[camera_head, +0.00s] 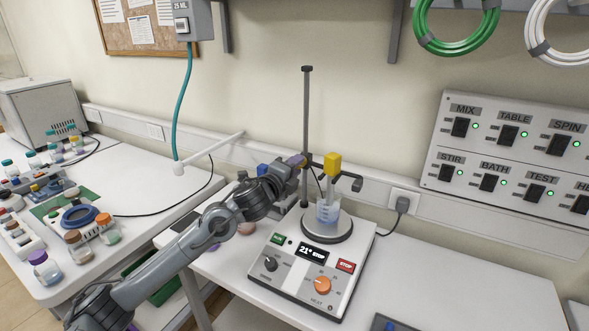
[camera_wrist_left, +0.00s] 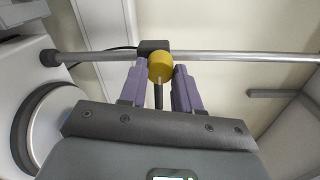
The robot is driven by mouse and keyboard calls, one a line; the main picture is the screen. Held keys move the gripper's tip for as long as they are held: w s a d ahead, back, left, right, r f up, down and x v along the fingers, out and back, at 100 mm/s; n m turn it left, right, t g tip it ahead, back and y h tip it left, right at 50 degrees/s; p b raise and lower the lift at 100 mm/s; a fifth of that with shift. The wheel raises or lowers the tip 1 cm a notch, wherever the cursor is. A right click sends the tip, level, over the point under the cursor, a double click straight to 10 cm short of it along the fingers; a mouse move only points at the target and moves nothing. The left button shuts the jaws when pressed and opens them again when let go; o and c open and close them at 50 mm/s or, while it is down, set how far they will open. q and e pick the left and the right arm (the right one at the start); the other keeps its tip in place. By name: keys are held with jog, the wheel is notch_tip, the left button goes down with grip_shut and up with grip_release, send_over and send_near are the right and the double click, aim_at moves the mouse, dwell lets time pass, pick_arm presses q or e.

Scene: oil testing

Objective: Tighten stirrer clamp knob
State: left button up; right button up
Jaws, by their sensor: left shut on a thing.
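The metal stand rod (camera_head: 306,115) rises behind the hotplate stirrer (camera_head: 305,270). In the left wrist view a round yellow clamp knob (camera_wrist_left: 161,68) sits in front of the black clamp (camera_wrist_left: 152,46) on the rod. My left gripper (camera_head: 298,161), with purple fingers, reaches the clamp from the left. In the left wrist view its fingertips (camera_wrist_left: 160,75) are on either side of the knob, shut on it. In the head view the knob is hidden by the gripper. A yellow-topped probe (camera_head: 332,163) hangs upright into the beaker (camera_head: 327,211). My right gripper is not in view.
The beaker stands on the round heating plate (camera_head: 327,232). A switch panel (camera_head: 510,150) is on the wall at right. The left bench (camera_head: 140,175) holds several jars and devices. A black cable runs behind to the socket (camera_head: 404,201). The table right of the hotplate is mostly clear.

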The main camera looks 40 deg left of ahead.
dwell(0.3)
pick_arm(q)
jog(key=o, duration=1.1)
jog(key=shift+c, duration=0.2)
jog(key=s+d+b, duration=0.2)
jog(key=s, duration=0.8)
jog(key=shift+s+r, duration=0.15)
jog(key=shift+s, duration=0.15)
